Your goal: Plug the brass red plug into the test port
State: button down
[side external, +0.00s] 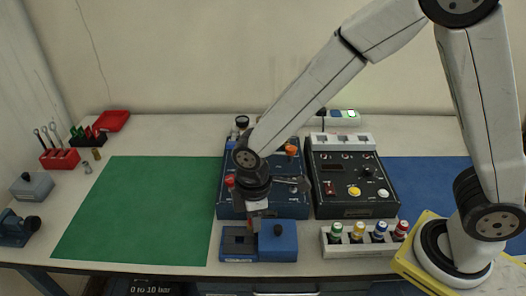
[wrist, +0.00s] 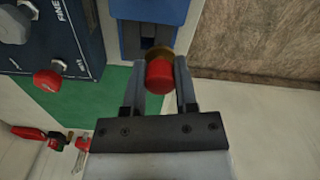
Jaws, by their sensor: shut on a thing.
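In the wrist view, the brass red plug (wrist: 159,76) has a red cap with a brass rim behind it. It sits between the two fingers of my gripper (wrist: 160,85), which is shut on it. In the side view my gripper (side external: 255,224) points down over the blue fixture (side external: 277,236) at the table's front. The plug is too small and hidden to make out there. In the wrist view the fixture's dark slot (wrist: 152,30) lies just past the plug; I cannot tell whether they touch. I cannot tell which opening is the test port.
A dark blue panel (side external: 228,208) stands behind my gripper, with a red knob (wrist: 47,80) near the plug's left. A black control box (side external: 355,208) is right of it. A rack (side external: 362,249) holds several coloured caps. The green mat (side external: 135,210) is clear.

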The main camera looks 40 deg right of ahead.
jog(key=s+d+r, duration=0.3)
jog(key=s+r, duration=0.2)
jog(key=s, duration=0.4)
jog(key=shift+s+d, duration=0.2)
jog(key=shift+d, duration=0.1)
jog(key=shift+r, duration=0.1)
jog(key=shift+w, duration=0.1)
jog(key=w+d+r+m, duration=0.15)
jog(key=w+d, duration=0.25)
jog(key=w, duration=0.4)
jog(key=w+d+m, duration=0.2)
jog(key=w+d, duration=0.2)
jog(key=w, duration=0.4)
jog(key=w+d+m, duration=0.1)
jog(key=w+d, duration=0.4)
jog(key=d, duration=0.4)
jog(key=w+d+m, duration=0.1)
jog(key=w+d, duration=0.4)
jog(key=d, duration=0.4)
jog(key=shift+r, duration=0.25)
jog(key=shift+f+m, duration=0.15)
jog(key=shift+m, duration=0.1)
jog(key=shift+a+f, duration=0.1)
jog(key=shift+f, duration=2.75)
